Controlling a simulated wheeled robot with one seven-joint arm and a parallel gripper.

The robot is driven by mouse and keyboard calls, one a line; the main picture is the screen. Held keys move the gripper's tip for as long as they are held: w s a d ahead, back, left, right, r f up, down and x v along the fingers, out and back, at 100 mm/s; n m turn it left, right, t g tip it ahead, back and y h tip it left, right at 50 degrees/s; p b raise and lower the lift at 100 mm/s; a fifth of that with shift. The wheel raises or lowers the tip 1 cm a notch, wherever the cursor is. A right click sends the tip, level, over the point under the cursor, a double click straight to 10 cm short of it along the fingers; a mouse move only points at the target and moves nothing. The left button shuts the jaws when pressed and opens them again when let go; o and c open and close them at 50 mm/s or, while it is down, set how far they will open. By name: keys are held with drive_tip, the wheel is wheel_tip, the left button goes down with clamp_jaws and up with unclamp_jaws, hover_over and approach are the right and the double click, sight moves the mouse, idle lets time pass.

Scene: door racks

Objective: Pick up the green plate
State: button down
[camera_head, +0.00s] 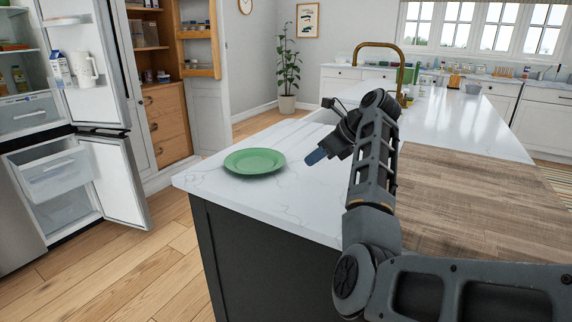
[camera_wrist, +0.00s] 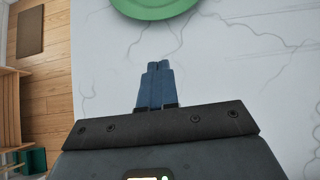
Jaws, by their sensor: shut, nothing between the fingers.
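The green plate (camera_head: 254,161) lies flat on the white marble countertop (camera_head: 290,199), close to its left corner. It is round with a raised rim. In the wrist view, part of the plate (camera_wrist: 155,8) shows at the top edge, and the rest is cut off. My gripper (camera_head: 315,157) is above the counter, to the right of the plate and apart from it. In the wrist view, the blue fingers of my gripper (camera_wrist: 160,68) are together with nothing between them, pointing toward the plate.
A wooden board surface (camera_head: 465,205) covers the counter's right part. A brass faucet (camera_head: 402,65) stands further back. An open fridge (camera_head: 60,100) and open wooden cabinet (camera_head: 172,90) are at the left. The counter around the plate is clear.

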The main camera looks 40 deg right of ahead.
drive_tip(key=x, duration=0.6)
drive_tip(key=shift+w+a+f, duration=0.15)
drive_tip(key=shift+w+a, duration=0.05)
drive_tip(key=shift+w, duration=0.1)
drive_tip(key=shift+w+a, duration=0.2)
drive_tip(key=shift+w, duration=0.35)
drive_tip(key=shift+w+a, duration=0.2)
drive_tip(key=shift+w, duration=0.35)
drive_tip(key=shift+w+a, duration=0.2)
drive_tip(key=shift+w, duration=0.35)
